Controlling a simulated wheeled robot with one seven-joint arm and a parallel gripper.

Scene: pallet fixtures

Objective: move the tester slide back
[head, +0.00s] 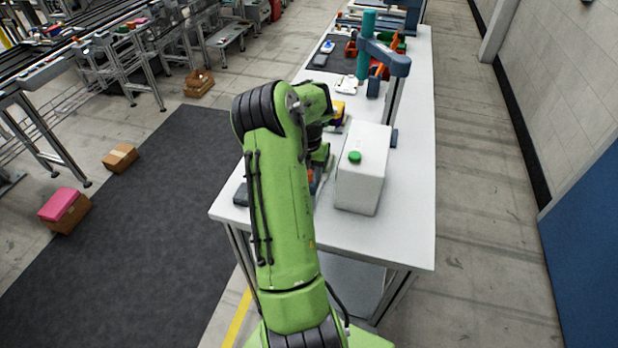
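A white box with a round green button on top, likely the tester (362,180), stands on the near part of the white table. My green arm reaches over the table's left side. Its end, with my gripper (318,172), is just left of the white box and mostly hidden by the arm. I cannot see the fingers clearly or whether they hold anything. A dark flat piece (241,194) lies on the table left of the arm, partly covered. A small orange-red bit (310,175) shows beside the arm's end. I cannot make out the slide or its position.
The white table (400,240) is clear in front and right of the box. Behind are a yellow-and-purple item (338,110), a teal column (366,45) and a blue-grey fixture (385,55). Cartons, one with a pink box (60,204), lie on the floor at left.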

